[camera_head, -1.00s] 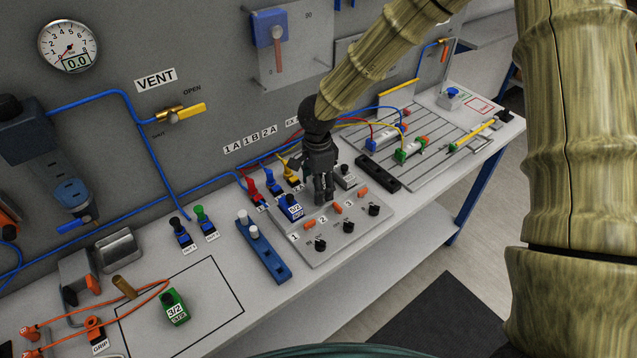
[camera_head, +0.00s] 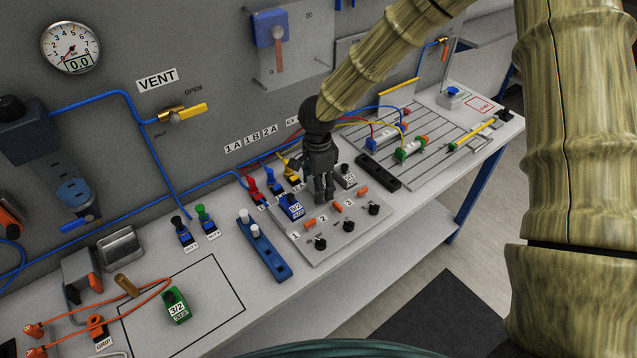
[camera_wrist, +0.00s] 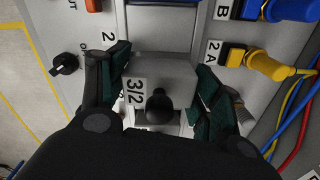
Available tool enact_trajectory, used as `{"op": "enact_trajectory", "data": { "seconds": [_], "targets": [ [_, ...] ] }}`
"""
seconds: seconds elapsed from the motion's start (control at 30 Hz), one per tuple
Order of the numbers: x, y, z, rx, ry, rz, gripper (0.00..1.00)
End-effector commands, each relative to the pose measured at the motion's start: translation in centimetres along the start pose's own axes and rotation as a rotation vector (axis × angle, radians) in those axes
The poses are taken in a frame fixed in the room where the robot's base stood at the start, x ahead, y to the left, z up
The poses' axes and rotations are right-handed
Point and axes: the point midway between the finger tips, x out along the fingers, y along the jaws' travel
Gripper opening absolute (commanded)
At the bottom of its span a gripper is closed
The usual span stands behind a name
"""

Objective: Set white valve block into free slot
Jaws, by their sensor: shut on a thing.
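My gripper (camera_head: 323,195) points down over the middle place of the grey valve plate (camera_head: 312,250), by the label 2. In the wrist view its fingers (camera_wrist: 158,100) are shut on the white valve block (camera_wrist: 165,72), one on each side. The block carries a 3/2 label and a black knob. In the head view the fingers hide most of it. I cannot tell whether its underside is fully seated. A blue valve block (camera_head: 291,207) sits at place 1, to the left. A grey block (camera_head: 346,176) with a black top stands just right of the gripper.
A green 3/2 block (camera_head: 176,306) lies inside the black outline at the front left. A blue rack (camera_head: 265,254) with white pegs stands left of the plate. Red, blue and yellow hose plugs (camera_head: 274,182) stand close behind. A black bar (camera_head: 378,173) lies to the right.

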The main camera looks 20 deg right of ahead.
Motion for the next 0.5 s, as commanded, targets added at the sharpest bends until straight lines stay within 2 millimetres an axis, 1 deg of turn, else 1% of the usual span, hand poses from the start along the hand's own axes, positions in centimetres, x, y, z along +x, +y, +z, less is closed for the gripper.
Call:
{"op": "enact_trajectory", "data": {
  "seconds": [0.5],
  "targets": [
    [0.35, 0.04, -0.01, -0.001, 0.000, 0.001, 0.35]
  ]
}}
